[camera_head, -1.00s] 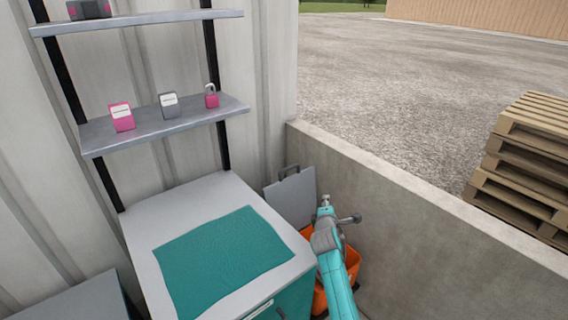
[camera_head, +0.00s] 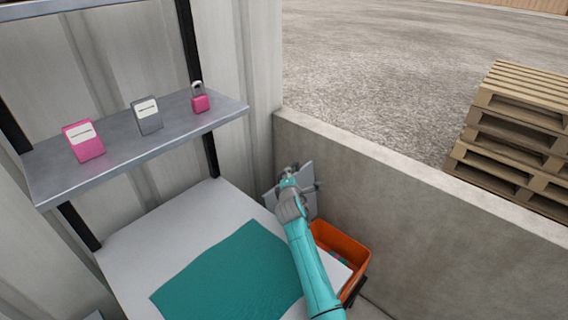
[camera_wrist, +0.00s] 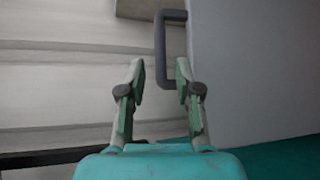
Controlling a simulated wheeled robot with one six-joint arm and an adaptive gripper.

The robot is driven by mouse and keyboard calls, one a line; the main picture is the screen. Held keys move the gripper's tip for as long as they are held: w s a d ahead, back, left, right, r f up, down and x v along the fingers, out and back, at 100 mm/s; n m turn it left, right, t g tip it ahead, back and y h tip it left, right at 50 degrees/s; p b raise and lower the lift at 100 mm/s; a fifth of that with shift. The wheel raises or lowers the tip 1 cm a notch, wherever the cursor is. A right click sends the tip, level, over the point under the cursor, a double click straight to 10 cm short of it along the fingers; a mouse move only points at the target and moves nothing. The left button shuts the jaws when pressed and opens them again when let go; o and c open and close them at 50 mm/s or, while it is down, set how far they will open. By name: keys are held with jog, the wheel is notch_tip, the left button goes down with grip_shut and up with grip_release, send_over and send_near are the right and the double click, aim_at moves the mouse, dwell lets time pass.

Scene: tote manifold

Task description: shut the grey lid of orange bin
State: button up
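The orange bin (camera_head: 343,242) stands by the low concrete wall, beside the white cabinet, with its top open and small items inside partly showing. Its grey lid (camera_head: 310,206) stands raised at the far side, partly hidden behind my arm. In the wrist view the lid (camera_wrist: 255,75) fills the right side, with its dark grey looped handle (camera_wrist: 161,48) on its edge. My gripper (camera_head: 289,174) is up at the lid. In the wrist view my gripper (camera_wrist: 160,68) is open and empty, its two fingers apart, with the handle just ahead of the fingertips. Contact with the handle cannot be told.
The white cabinet (camera_head: 150,232) with a teal mat (camera_head: 230,275) is left of my arm. The concrete wall (camera_head: 400,200) bounds the right side. Pallets (camera_head: 515,130) lie beyond it.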

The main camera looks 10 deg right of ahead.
jog(key=x, duration=1)
dwell(0.3)
grip_shut()
